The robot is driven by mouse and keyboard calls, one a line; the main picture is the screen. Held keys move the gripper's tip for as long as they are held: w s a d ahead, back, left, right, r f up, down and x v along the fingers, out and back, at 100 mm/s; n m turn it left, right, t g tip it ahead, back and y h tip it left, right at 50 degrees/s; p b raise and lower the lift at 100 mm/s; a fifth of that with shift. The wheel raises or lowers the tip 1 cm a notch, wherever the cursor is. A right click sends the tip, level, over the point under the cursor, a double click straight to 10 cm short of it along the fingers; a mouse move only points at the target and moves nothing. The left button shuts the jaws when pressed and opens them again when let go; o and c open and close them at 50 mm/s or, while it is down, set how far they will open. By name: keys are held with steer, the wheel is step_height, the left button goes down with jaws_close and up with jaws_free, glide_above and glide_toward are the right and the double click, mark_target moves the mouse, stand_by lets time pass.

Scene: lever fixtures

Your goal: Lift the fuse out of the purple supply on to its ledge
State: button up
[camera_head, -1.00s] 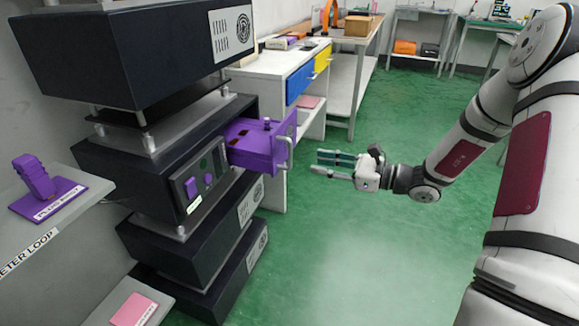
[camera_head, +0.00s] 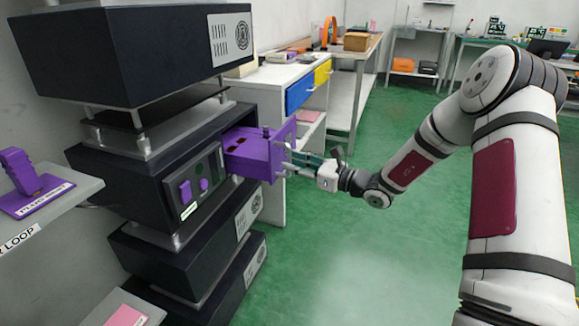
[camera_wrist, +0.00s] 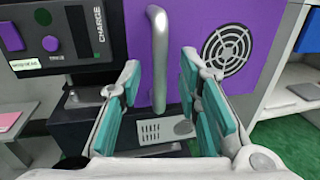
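The purple supply is a dark box with a purple drawer (camera_head: 252,152) standing out from its front. The drawer has a purple front plate and an upright metal handle (camera_wrist: 158,60). Dark slots and a small purple knob (camera_head: 266,132) show on the drawer's top; I cannot tell whether a fuse is in it. My gripper (camera_wrist: 160,95) is open at the handle, with one finger on each side of it in the wrist view; contact cannot be told. A purple block (camera_head: 19,170) stands on a labelled purple plate (camera_head: 42,198) on the grey ledge (camera_head: 78,190) at left.
The supply's side panel (camera_head: 194,186) has purple controls. Other dark boxes (camera_head: 140,50) are stacked above and below it. A pink pad (camera_head: 126,316) lies on a lower ledge. A white cabinet (camera_head: 275,75) with blue and yellow drawers stands behind. Green floor at right is clear.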

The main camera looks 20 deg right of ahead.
steer(key=shift+x, duration=1.05)
jaws_close()
steer(key=p+v, duration=0.1)
steer(key=v, duration=0.1)
steer(key=shift+d+f, duration=0.1)
steer(key=shift+d, duration=0.25)
jaws_free()
steer(key=shift+s+d, duration=0.1)
